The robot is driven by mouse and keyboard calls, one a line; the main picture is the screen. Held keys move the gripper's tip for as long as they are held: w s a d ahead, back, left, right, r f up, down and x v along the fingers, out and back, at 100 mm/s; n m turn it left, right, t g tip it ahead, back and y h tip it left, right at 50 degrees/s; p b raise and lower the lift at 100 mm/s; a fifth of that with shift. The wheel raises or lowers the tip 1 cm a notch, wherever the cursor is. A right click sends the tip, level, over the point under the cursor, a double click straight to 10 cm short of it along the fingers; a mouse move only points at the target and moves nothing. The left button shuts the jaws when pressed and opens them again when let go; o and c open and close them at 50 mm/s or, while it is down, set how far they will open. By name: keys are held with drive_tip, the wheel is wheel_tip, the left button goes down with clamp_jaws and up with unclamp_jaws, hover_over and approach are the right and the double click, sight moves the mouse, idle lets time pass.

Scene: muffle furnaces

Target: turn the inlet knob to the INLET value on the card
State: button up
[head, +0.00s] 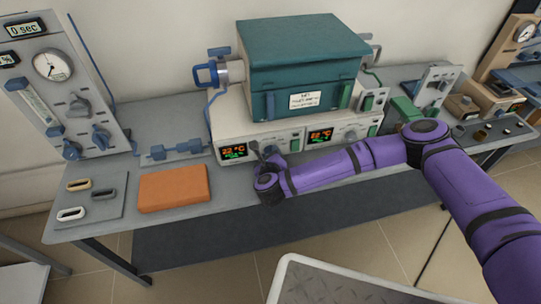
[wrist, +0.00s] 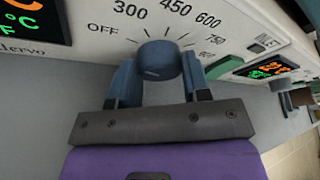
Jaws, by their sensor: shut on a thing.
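In the wrist view a round dark blue knob (wrist: 157,62) sits on the pale front panel, with a scale reading OFF, 300, 450, 600 and 750 around it. My gripper (wrist: 158,76) is shut on this knob, one blue finger on each side. A small pale mark shows on the knob's face; I cannot tell which value it points to. In the head view my gripper (head: 262,152) is at the left front panel below the teal furnace (head: 300,60), and hides the knob there. A white card (head: 305,100) is on the furnace front; its text is too small to read.
Lit displays (head: 234,151) sit beside the gripper, with a second one (head: 320,136) to the right. An orange block (head: 173,187) and a grey tray (head: 98,213) lie on the left bench. A gauge panel (head: 62,90) stands at the far left.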

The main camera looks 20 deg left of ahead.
drive_tip(key=shift+d+r+m+g+y, duration=0.1)
drive_tip(key=shift+m+g+y, duration=0.75)
drive_tip(key=shift+m, duration=0.85)
drive_tip(key=o, duration=0.9)
drive_tip(key=v, duration=1)
drive_tip(key=shift+s+d, duration=0.3)
